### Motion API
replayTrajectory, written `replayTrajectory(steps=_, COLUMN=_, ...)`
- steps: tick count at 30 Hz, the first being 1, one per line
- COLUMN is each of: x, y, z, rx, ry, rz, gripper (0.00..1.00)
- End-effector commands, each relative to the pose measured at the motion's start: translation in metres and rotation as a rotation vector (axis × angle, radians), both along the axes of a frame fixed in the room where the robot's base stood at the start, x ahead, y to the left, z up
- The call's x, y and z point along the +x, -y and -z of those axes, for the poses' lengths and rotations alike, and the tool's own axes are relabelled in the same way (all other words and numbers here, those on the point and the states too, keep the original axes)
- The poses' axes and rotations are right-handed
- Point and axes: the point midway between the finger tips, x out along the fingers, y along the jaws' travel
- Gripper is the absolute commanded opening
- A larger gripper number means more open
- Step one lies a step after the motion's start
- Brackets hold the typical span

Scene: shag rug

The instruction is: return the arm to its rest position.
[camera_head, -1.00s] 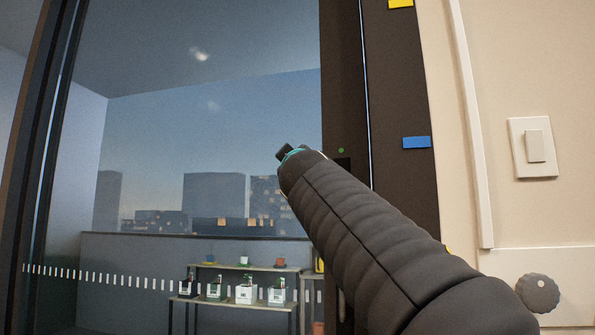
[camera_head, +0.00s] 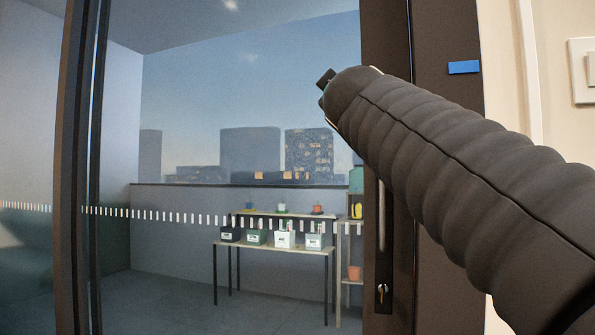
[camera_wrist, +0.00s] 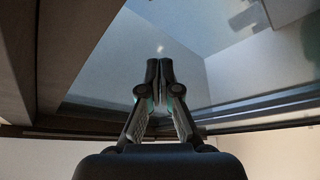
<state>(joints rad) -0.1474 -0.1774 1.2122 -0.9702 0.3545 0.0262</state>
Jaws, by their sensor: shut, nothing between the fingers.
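My arm, in a dark ribbed sleeve, reaches in from the lower right of the head view. Its end, my gripper (camera_head: 325,82), is mostly hidden behind the sleeve, with only a dark tip showing in front of the glass. In the wrist view my gripper (camera_wrist: 160,75) is shut, its two dark fingers together with nothing between them. It points toward the glass and is apart from any object I can make out.
A glass door (camera_head: 250,100) with a dark frame (camera_head: 435,70) stands ahead, with a handle (camera_head: 382,215) and a key (camera_head: 382,292) below it. Behind the glass is a shelf table (camera_head: 275,247) with several pots. A light switch (camera_head: 585,70) is on the right wall.

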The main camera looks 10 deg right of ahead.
Motion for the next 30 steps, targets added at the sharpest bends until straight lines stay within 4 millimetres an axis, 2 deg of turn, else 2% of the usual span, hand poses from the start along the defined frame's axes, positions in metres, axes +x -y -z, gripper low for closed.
replayTrajectory(steps=5, x=0.001, y=0.003, z=0.003, rx=0.006, ry=-0.011, rz=0.011, gripper=0.0)
replayTrajectory(steps=8, x=0.01, y=0.007, z=0.027, rx=0.062, ry=-0.078, rz=0.018, gripper=0.0)
replayTrajectory(steps=11, x=0.028, y=0.007, z=0.076, rx=0.124, ry=-0.19, rz=0.021, gripper=0.0)
replayTrajectory(steps=13, x=0.035, y=0.007, z=0.12, rx=0.179, ry=-0.289, rz=0.024, gripper=0.0)
replayTrajectory(steps=17, x=0.03, y=0.01, z=0.205, rx=0.289, ry=-0.48, rz=0.039, gripper=0.0)
replayTrajectory(steps=21, x=0.004, y=0.012, z=0.293, rx=0.407, ry=-0.676, rz=0.062, gripper=0.0)
replayTrajectory(steps=23, x=-0.012, y=0.012, z=0.329, rx=0.456, ry=-0.756, rz=0.076, gripper=0.0)
replayTrajectory(steps=26, x=-0.044, y=0.012, z=0.386, rx=0.539, ry=-0.884, rz=0.098, gripper=0.0)
replayTrajectory(steps=30, x=-0.099, y=0.01, z=0.459, rx=0.655, ry=-1.051, rz=0.133, gripper=0.0)
